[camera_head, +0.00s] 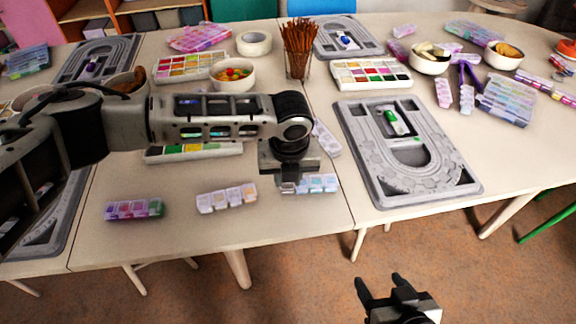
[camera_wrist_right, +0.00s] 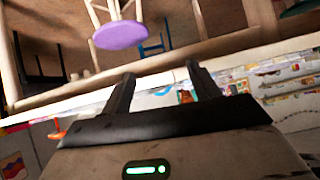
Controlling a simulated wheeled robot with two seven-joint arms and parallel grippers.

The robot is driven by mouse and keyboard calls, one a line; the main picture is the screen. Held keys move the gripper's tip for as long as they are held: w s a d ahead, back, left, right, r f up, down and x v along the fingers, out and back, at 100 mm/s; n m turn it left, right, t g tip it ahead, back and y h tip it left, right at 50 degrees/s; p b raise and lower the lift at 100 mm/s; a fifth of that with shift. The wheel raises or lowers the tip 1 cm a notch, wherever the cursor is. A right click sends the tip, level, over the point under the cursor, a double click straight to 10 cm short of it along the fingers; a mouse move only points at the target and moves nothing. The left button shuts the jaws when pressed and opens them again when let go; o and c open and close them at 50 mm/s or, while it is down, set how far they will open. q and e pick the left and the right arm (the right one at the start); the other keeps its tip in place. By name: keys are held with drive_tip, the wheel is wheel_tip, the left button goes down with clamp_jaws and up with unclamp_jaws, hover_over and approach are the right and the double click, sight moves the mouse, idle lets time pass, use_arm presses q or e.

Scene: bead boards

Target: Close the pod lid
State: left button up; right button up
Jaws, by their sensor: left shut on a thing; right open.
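My left gripper (camera_head: 288,186) points down at the front of the table, shut on the near left end of a pod strip (camera_head: 318,184) with pale blue and clear compartments. The gripper covers part of that strip, and I cannot tell how its lids stand. A clear and pinkish pod strip (camera_head: 227,198) lies to its left, and a pink, purple and green pod strip (camera_head: 134,208) lies further left. Their lids are too small to judge. My right gripper (camera_head: 380,284) is open and empty, off the table's front edge; its two fingers also show apart in the right wrist view (camera_wrist_right: 158,75).
A grey bead board (camera_head: 440,180) lies to the right of the left gripper. Another pale strip (camera_head: 327,138) lies behind the gripper. Paint-like trays (camera_head: 372,82), a bowl of colored beads (camera_head: 233,86) and a glass of brown sticks (camera_head: 299,68) stand further back. The front table strip is mostly clear.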

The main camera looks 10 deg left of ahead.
use_arm(q)
drive_tip(key=shift+s+d+f+t+p, duration=0.15)
drive_tip(key=shift+s+t+p, duration=0.3)
drive_tip(key=shift+t+p, duration=0.3)
drive_tip(key=shift+s+f+t+y+p, duration=0.2)
drive_tip(key=shift+f+t+p, duration=0.15)
drive_tip(key=shift+t, duration=0.3)
drive_tip(key=shift+s+f+t+y+p, duration=0.2)
drive_tip(key=shift+f+t, duration=0.1)
drive_tip(key=shift+t, duration=0.3)
drive_tip(key=shift+f+t, duration=0.25)
drive_tip(key=shift+t, duration=0.15)
use_arm(e)
drive_tip(key=shift+w+d+r, duration=0.1)
drive_tip(key=shift+d+r, duration=0.15)
drive_tip(key=shift+r, duration=0.45)
use_arm(q)
drive_tip(key=shift+d, duration=0.1)
drive_tip(key=o, duration=0.7)
drive_tip(key=shift+c, duration=0.2)
drive_tip(key=p+v, duration=0.1)
drive_tip(key=v, duration=1.5)
drive_tip(key=shift+s+d+f, duration=0.15)
drive_tip(key=shift+s, duration=0.1)
use_arm(e)
drive_tip(key=shift+d+r, duration=0.15)
drive_tip(key=shift+r, duration=0.1)
